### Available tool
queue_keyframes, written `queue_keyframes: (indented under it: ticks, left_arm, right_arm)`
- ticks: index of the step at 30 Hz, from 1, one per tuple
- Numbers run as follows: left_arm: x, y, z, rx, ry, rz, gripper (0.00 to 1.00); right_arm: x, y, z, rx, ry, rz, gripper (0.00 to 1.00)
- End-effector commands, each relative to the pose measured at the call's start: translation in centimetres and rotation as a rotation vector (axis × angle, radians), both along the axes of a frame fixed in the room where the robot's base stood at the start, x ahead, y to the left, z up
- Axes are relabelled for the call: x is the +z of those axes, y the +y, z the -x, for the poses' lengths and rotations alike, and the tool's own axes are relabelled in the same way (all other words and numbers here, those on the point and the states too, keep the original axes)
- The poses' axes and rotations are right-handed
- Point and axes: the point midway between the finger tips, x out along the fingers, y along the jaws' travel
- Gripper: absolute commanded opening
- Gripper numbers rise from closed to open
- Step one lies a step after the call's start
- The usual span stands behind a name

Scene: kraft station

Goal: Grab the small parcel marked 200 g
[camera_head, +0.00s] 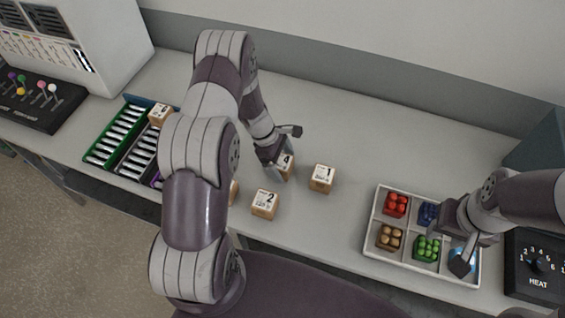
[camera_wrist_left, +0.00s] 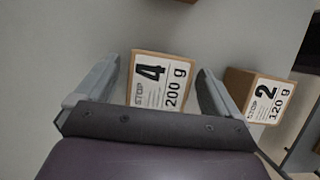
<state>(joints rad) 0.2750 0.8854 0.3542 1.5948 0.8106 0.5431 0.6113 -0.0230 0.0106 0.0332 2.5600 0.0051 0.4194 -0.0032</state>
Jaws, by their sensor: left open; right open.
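The small parcel marked 200 g (camera_wrist_left: 160,82) is a brown box with a white label reading 4. In the left wrist view it sits between the two open fingers of my left gripper (camera_wrist_left: 153,90), with a gap on each side. In the head view this parcel (camera_head: 287,160) is partly hidden by my left gripper (camera_head: 277,160). My right gripper (camera_head: 462,255) is open over the right part of the sorting tray, apart from the parcels.
Parcel 2, marked 120 g (camera_head: 265,203), and parcel 1 (camera_head: 322,178) stand close by. Another parcel (camera_head: 160,114) stands by the green rack (camera_head: 115,130). A white tray (camera_head: 372,225) holds coloured pieces. The table behind the parcels is clear.

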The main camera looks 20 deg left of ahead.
Motion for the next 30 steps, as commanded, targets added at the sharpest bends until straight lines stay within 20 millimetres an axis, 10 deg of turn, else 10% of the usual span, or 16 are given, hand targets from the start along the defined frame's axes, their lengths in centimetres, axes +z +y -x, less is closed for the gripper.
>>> queue_keyframes:
  ticks: [10,16,30]
  left_arm:
    - [-1.7,-0.8,-0.1,0.000,-0.001,0.000,0.96]
    - [-1.7,-0.7,-0.1,0.000,-0.001,0.000,0.34]
    - [0.0,-0.7,-0.2,0.001,-0.005,-0.002,0.33]
  right_arm:
    - [0.4,0.0,0.0,0.000,0.000,0.000,0.43]
    - [0.4,0.0,0.0,0.000,0.000,0.000,0.43]
    - [-0.3,0.0,0.0,0.000,0.000,0.000,0.43]
